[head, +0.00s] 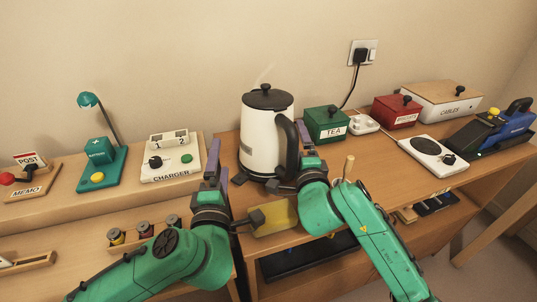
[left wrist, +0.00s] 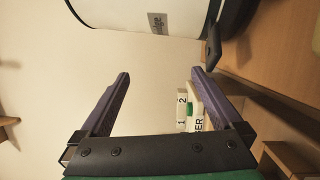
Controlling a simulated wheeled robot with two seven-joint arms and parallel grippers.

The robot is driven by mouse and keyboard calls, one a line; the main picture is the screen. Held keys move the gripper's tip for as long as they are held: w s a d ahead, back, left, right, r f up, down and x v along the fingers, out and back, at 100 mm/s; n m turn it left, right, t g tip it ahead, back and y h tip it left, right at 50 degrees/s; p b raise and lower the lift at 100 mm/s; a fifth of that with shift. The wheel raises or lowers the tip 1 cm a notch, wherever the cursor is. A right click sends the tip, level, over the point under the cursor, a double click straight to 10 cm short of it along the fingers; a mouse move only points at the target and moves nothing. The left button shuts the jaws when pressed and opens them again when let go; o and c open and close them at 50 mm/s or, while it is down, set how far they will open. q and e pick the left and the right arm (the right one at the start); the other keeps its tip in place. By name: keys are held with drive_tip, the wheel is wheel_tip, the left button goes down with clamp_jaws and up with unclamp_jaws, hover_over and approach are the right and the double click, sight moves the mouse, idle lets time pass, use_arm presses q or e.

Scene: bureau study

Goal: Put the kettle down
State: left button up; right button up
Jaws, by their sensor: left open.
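The white kettle (head: 262,135) with a black lid and black handle stands upright at the back of the desk, a wisp of steam above it. Whether its base fully touches the surface I cannot tell. My right gripper (head: 303,150) is at the handle on the kettle's right side; its fingers are partly hidden, so I cannot see whether they close on it. My left gripper (head: 214,172) is open and empty, left of the kettle and apart from it. In the left wrist view the kettle (left wrist: 130,12) shows at the top, beyond the open fingers.
A charger box (head: 170,160) and a green lamp stand (head: 101,165) are at the left. A green tea box (head: 325,123), red box (head: 397,111), cables box (head: 443,102) and hot plate (head: 432,150) are at the right. A wall plug (head: 361,55) has a hanging cord.

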drive_tip(key=s, duration=0.7)
drive_tip(key=shift+s, duration=0.25)
drive_tip(key=shift+w, duration=0.1)
